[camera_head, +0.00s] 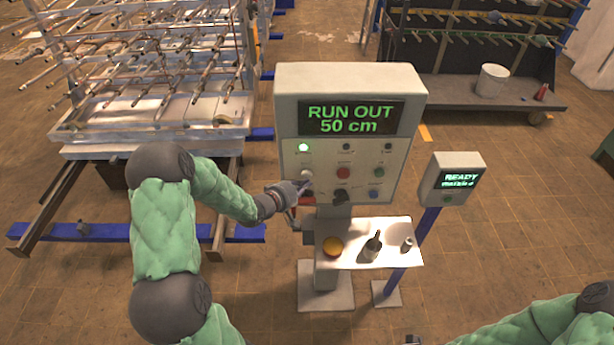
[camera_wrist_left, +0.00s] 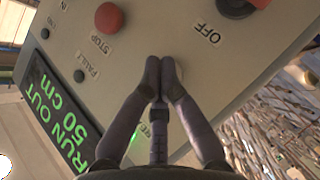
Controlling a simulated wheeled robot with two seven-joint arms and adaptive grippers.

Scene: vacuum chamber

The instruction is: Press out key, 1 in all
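The control panel (camera_head: 345,150) is a pale cabinet whose screen (camera_head: 350,117) reads "RUN OUT 50 cm" in green. A white key (camera_head: 307,174) sits in the left column below a lit green lamp (camera_head: 303,147); it also shows in the left wrist view (camera_wrist_left: 179,71), partly behind the fingertips. Its label is hidden. My left gripper (camera_head: 303,187) is shut and empty, its fingertips (camera_wrist_left: 161,68) together at the panel face beside the white key. I cannot tell whether they touch it.
A red STOP button (camera_wrist_left: 109,18) and a dark OFF knob (camera_wrist_left: 236,8) are close by. A small shelf (camera_head: 345,257) below holds an orange item, a dark bottle and a small metal part. A "READY" box (camera_head: 453,180) stands right. A rod rack (camera_head: 150,130) stands left.

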